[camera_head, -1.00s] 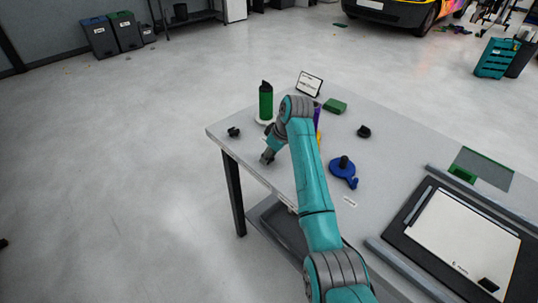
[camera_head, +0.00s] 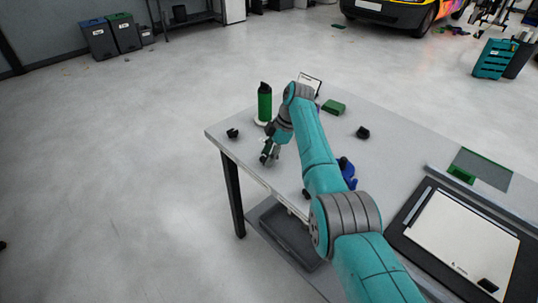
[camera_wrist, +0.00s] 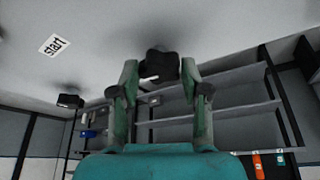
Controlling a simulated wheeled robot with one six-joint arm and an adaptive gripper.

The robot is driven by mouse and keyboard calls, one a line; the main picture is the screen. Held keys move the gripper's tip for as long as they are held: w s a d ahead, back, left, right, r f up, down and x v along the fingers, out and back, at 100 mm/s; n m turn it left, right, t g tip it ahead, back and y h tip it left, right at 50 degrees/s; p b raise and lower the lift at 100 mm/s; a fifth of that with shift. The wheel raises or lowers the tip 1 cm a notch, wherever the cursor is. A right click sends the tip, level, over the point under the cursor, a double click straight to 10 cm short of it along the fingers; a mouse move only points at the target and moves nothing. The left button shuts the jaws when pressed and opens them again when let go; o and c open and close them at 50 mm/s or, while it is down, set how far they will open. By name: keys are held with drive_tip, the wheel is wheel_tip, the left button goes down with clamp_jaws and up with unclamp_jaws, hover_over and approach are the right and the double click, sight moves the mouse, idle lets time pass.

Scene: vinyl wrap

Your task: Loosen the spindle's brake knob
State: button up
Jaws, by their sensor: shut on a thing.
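In the wrist view a black lobed knob (camera_wrist: 160,64) with a white mark sits between my two fingertips, against the pale surface. My gripper (camera_wrist: 158,75) is shut on it. In the head view my gripper (camera_head: 267,158) is low over the table's left front edge, and the knob there is too small to make out clearly. A green cylinder (camera_head: 264,103) with a black top and a white disc at its foot stands behind my gripper. I cannot tell which part is the spindle.
A "start" label (camera_wrist: 54,45) lies beside the knob. The grey table (camera_head: 400,145) also bears a green block (camera_head: 333,107), small black items (camera_head: 363,132), a partly hidden blue item (camera_head: 347,171) and a dark-framed board (camera_head: 465,240). My arm crosses the table's middle.

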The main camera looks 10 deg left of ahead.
drive_tip(key=shift+n, duration=0.8)
drive_tip(key=o, duration=1.1)
drive_tip(key=shift+o, duration=0.2)
drive_tip(key=shift+w, duration=0.1)
drive_tip(key=v, duration=1.2)
drive_tip(key=shift+w, duration=0.2)
drive_tip(key=shift+a, duration=0.15)
